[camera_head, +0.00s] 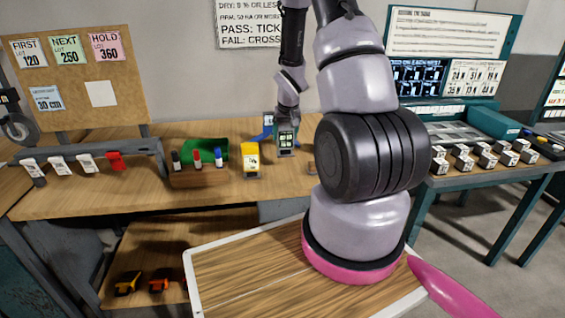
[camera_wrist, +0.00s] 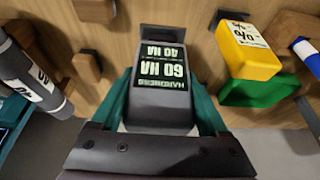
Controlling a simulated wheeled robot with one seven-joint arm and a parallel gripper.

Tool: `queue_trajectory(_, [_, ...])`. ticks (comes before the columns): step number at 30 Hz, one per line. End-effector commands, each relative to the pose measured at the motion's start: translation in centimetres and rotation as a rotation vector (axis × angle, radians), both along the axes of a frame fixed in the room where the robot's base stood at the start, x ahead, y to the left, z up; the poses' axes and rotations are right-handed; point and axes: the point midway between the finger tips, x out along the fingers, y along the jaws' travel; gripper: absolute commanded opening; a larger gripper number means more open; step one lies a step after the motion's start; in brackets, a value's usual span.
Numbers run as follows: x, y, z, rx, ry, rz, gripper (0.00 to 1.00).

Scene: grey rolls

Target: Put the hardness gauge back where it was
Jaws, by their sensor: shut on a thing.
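The hardness gauge (camera_head: 286,142) is a dark grey device with a lit green-on-black display, at the back of the wooden bench in the head view.
A yellow device (camera_head: 251,160) stands just left of the gauge, beside a green bin (camera_head: 208,150) and a wooden marker holder (camera_head: 200,178). A small wooden block (camera_head: 311,168) is close right. In the wrist view a grey labelled cylinder (camera_wrist: 35,75) lies at left.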

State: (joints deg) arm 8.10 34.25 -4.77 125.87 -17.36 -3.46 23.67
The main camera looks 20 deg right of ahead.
Motion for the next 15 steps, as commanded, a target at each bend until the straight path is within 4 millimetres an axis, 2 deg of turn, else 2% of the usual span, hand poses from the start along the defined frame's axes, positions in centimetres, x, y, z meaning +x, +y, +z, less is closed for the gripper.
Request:
queue_trajectory(1, [-0.1, 0.0, -1.2, 0.0, 0.005, 0.001, 0.28])
queue_trajectory(3, [-0.1, 0.1, -2.4, -0.001, 0.004, 0.001, 0.28])
queue_trajectory(10, [0.0, 0.0, -4.8, 0.0, 0.002, 0.002, 0.28])
queue_trajectory(15, [0.0, 0.0, -7.3, -0.001, 0.002, 0.001, 0.28])
